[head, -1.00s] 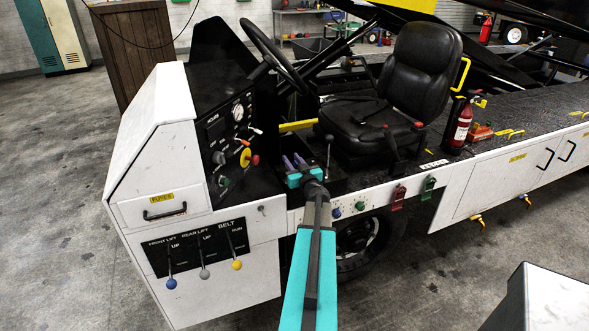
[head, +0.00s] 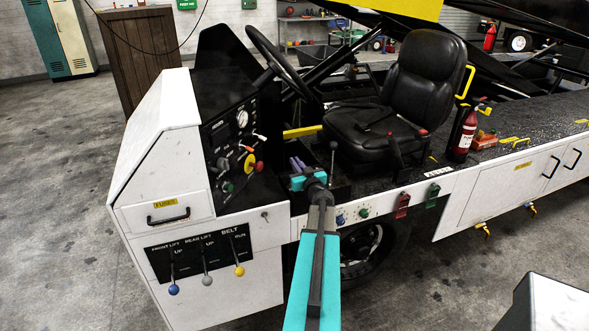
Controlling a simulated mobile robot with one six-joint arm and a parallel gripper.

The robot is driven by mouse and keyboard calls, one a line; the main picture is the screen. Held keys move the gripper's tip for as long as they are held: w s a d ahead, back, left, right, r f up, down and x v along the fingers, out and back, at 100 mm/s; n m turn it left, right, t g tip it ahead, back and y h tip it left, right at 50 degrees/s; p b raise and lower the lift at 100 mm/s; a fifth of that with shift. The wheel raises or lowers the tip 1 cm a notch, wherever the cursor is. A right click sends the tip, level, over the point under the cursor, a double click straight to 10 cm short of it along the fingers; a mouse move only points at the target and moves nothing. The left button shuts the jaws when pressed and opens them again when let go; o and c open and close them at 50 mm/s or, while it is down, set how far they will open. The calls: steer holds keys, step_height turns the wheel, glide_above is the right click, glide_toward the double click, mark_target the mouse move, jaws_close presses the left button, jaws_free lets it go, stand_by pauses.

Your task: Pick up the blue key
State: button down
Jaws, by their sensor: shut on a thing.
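My gripper (head: 297,164), with purple fingers and a teal body, reaches into the dark area between the control panel and the seat, over the black tray-like recess. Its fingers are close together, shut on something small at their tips. The blue key itself cannot be made out; the fingers and gripper body hide that spot. My arm covers part of the loader's side below it.
The black control panel (head: 222,135) with its knobs stands left of my gripper, the steering wheel (head: 270,50) above. A thin lever (head: 333,160) and the black seat (head: 385,130) are close on the right. A fire extinguisher (head: 464,135) stands farther right.

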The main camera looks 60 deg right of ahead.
step_height(320, 180, up, 2)
steer(key=shift+s+a+r, duration=0.1)
steer(key=v, duration=0.3)
steer(key=b+v, duration=0.1)
steer(key=v, duration=0.3)
steer(key=a+v, duration=0.1)
steer(key=v, duration=0.2)
steer(key=shift+w+a+r, duration=0.15)
steer(key=shift+w+r, duration=0.15)
steer(key=shift+r, duration=0.05)
steer(key=shift+a+r, duration=0.1)
steer(key=shift+r, duration=0.05)
steer(key=shift+s+a+p, duration=0.1)
steer(key=shift+s+p, duration=0.05)
steer(key=shift+p, duration=0.7)
steer(key=shift+s+p, duration=0.1)
steer(key=shift+p, duration=0.25)
steer(key=p+v, duration=0.2)
steer(key=p, duration=0.3)
steer(key=p+v, duration=0.2)
steer(key=p, duration=0.3)
steer(key=shift+a+r, duration=0.2)
steer(key=shift+a, duration=0.25)
